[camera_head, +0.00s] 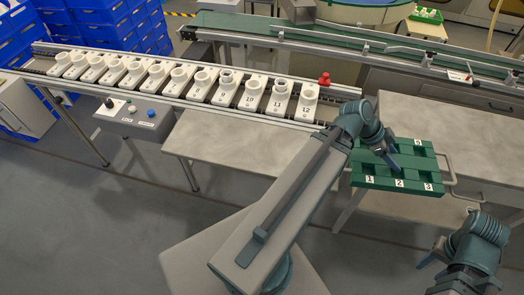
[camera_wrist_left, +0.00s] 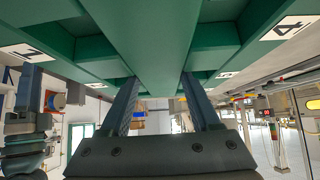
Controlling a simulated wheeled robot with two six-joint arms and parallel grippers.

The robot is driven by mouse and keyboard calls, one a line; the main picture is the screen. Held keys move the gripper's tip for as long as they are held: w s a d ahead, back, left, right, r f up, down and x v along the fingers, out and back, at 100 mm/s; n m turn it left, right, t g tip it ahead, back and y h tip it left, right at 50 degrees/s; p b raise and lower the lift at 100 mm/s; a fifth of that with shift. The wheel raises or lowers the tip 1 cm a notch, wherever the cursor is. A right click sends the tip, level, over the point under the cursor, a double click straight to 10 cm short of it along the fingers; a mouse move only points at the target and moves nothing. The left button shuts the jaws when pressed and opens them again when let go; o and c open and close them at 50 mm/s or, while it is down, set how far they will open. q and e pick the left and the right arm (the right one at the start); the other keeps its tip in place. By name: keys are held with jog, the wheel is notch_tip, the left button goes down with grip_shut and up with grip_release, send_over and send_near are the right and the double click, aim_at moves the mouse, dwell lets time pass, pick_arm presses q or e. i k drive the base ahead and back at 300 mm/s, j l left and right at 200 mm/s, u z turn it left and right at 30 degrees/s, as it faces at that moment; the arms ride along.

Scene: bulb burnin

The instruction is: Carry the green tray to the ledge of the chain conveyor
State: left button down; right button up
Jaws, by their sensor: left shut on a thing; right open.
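The green tray (camera_head: 366,168) is at the right in the head view, with compartments labelled 1, 2, 3 and others. I see no items in the compartments that show. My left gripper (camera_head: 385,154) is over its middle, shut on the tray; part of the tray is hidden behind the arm. In the left wrist view the fingers (camera_wrist_left: 160,88) are on either side of the tray's middle bar (camera_wrist_left: 155,45). My right gripper (camera_head: 435,257) is open, below and right of the tray, apart from it. The chain conveyor (camera_head: 190,101) runs across the left, above a grey shelf (camera_head: 235,142).
Numbered white carriers (camera_head: 248,95) with white sockets line the conveyor. A red knob (camera_head: 324,79) stands near its right end. A grey control box (camera_head: 135,117) hangs below it. A green belt conveyor (camera_head: 350,38) runs behind. Blue crates (camera_head: 100,22) are stacked at the back left.

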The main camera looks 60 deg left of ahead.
aim_at(264, 146)
jog(key=k+j+u, duration=0.2)
jog(key=k, duration=0.3)
jog(key=k+j+u, duration=0.2)
jog(key=k, duration=0.25)
jog(key=i+l, duration=0.15)
